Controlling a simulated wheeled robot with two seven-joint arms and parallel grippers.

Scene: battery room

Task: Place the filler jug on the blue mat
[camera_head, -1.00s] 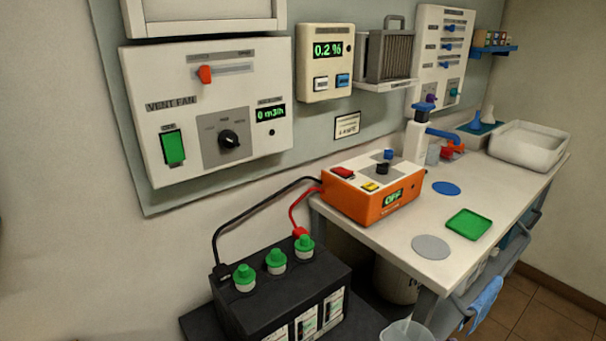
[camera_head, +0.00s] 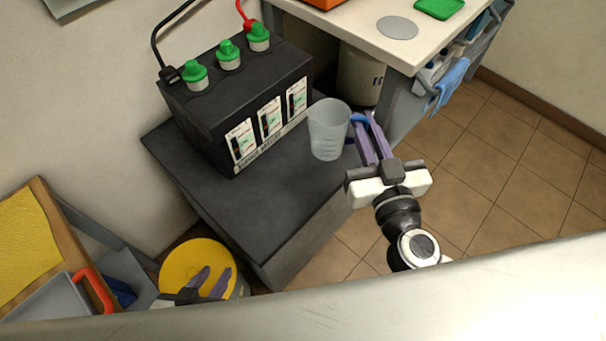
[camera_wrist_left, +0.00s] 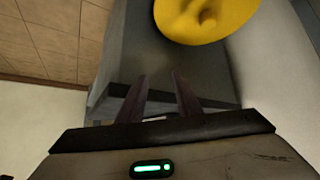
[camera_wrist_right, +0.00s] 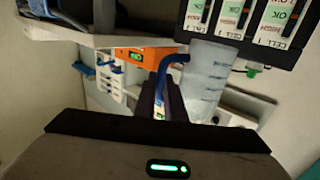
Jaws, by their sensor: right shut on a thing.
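The filler jug (camera_head: 327,130) is a translucent cup with a blue handle. The jug also shows in the right wrist view (camera_wrist_right: 205,80), beside the right fingers (camera_wrist_right: 163,95). My left gripper (camera_head: 210,284) is open and empty, above a yellow round lid (camera_head: 172,272); its fingers (camera_wrist_left: 161,98) stand apart in the left wrist view. The blue mat is out of view.
The battery (camera_head: 235,105) with green caps stands behind the jug on the black stand (camera_head: 225,205). The workbench (camera_head: 345,22) at the top carries a grey disc (camera_head: 398,27) and a green tray (camera_head: 440,8). Tiled floor is clear at right.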

